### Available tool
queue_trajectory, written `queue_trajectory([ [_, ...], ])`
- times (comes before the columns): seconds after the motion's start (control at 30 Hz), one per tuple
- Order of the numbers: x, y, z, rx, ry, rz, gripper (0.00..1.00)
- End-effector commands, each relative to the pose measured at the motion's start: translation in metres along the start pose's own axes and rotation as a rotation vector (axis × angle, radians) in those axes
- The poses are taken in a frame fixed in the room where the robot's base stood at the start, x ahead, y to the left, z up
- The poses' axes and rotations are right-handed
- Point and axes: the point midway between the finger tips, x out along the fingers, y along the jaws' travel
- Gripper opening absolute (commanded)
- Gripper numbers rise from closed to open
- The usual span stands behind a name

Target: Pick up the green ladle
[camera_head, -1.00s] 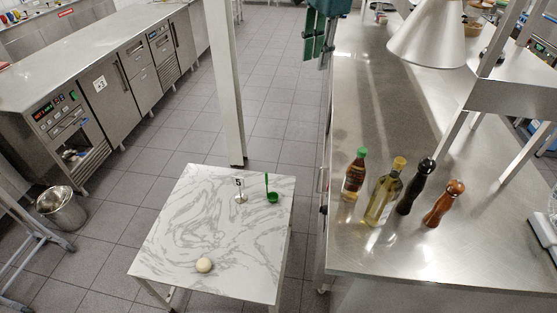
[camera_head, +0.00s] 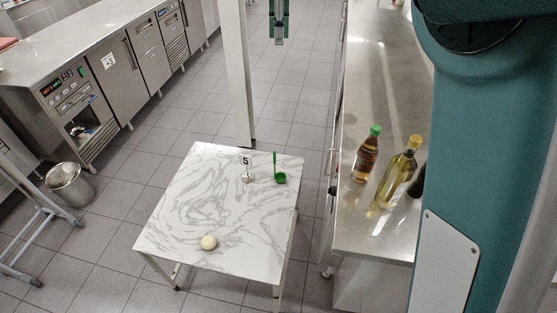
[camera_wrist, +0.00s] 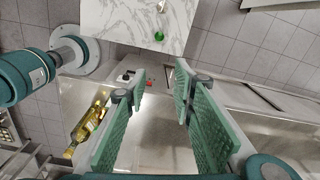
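The green ladle (camera_head: 280,178) is on the white marble-patterned table, near its far right corner, with its thin handle pointing up. It also shows as a small green shape in the wrist view (camera_wrist: 159,36), near the table edge, beyond my fingertips. The marble table (camera_head: 195,215) stands on the floor. My gripper (camera_head: 279,38) is at the top of the head view, apart from the ladle. In the wrist view my gripper (camera_wrist: 160,82) has its two green fingers wide apart with nothing between them.
A number 5 stand (camera_head: 247,172) is just left of the ladle. A pale round item (camera_head: 209,242) sits near the table's front. A steel counter (camera_head: 350,225) to the right holds a dark bottle (camera_head: 367,155) and an oil bottle (camera_head: 397,175). A white post (camera_head: 237,75) rises behind the table.

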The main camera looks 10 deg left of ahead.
Motion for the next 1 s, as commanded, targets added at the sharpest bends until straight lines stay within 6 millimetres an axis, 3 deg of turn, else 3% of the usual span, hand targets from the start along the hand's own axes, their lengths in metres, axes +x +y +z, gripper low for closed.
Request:
queue_trajectory([
  [0.27,0.015,-0.013,0.020,0.051,0.006,0.021,0.26],
  [0.63,0.075,-0.010,0.018,0.049,0.006,0.020,0.26],
  [0.77,0.107,-0.010,0.018,0.048,0.006,0.020,0.26],
  [1.0,0.198,-0.008,0.017,0.048,0.006,0.020,0.26],
])
